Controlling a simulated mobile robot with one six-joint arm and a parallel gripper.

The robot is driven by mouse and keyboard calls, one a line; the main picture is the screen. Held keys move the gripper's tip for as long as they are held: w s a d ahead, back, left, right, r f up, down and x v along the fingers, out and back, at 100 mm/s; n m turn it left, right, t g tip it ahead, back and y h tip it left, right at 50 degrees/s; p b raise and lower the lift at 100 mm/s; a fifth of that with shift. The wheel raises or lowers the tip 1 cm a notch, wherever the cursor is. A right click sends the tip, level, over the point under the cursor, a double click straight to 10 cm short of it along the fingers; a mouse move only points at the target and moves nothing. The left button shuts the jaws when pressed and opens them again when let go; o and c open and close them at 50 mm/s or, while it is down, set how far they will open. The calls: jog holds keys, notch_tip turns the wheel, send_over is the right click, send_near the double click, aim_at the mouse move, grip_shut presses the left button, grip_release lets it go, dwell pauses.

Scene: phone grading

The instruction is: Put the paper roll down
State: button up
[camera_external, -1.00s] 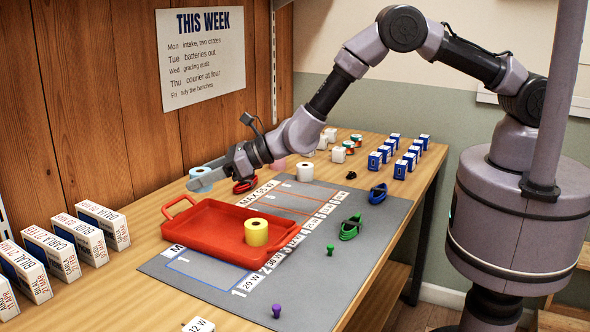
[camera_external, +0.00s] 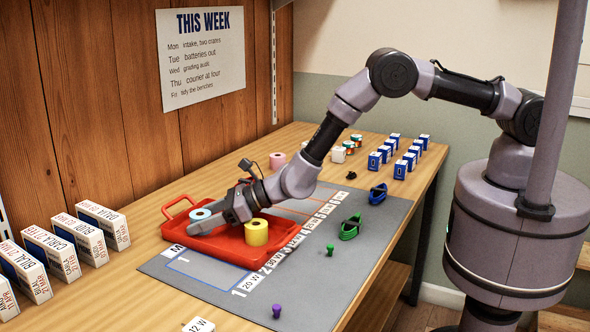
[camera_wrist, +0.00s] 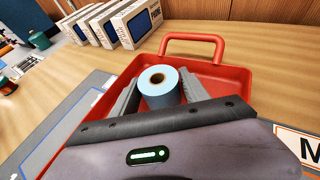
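The light blue paper roll (camera_external: 200,214) is upright in the red tray (camera_external: 195,251), at its left part. In the wrist view the blue roll (camera_wrist: 160,94) sits between the two fingers, which appear to touch its sides. My gripper (camera_external: 205,226) is low inside the tray and shut on this roll. Whether the roll's underside touches the tray floor is hidden. A yellow paper roll (camera_external: 256,233) stands in the tray to the right of my gripper.
The tray sits partly on a grey marked mat (camera_external: 300,270). Several white-and-blue boxes (camera_external: 103,224) line the left side of the table. Green (camera_external: 351,228) and blue (camera_external: 378,193) cable bundles lie on the right. A pink roll (camera_external: 278,159) stands at the back. The mat's front is mostly clear.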

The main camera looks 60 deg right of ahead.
jog(key=shift+o, duration=0.9)
